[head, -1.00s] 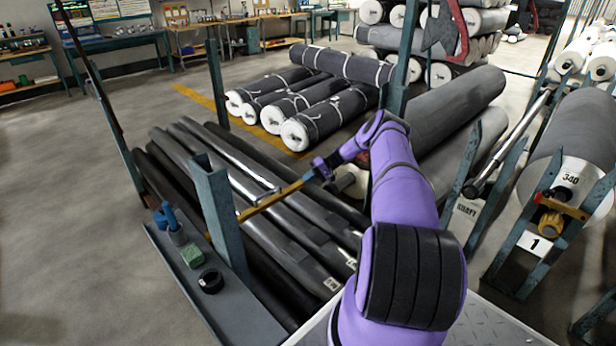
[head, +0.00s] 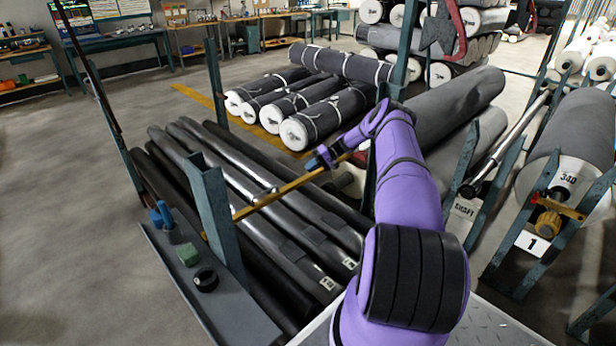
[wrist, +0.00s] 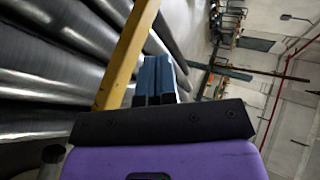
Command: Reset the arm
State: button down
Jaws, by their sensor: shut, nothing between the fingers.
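My gripper (head: 316,160) is at the end of my purple arm, above the dark rolls in the rack. Its blue fingers (wrist: 155,78) are pressed together in the wrist view, with nothing between them. A yellow bar (head: 275,198) slants across above the rolls, close to my gripper. The bar (wrist: 125,55) runs just left of the fingers in the wrist view. I cannot tell whether they touch.
Long dark rolls (head: 270,225) lie below the gripper. A blue-grey post (head: 213,210) and a ledge (head: 235,305) with small items stand to the left. A big grey roll (head: 450,105) lies right of my forearm. Open floor (head: 70,230) is at far left.

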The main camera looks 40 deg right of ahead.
jog(key=v, duration=0.7)
jog(key=shift+d, duration=0.15)
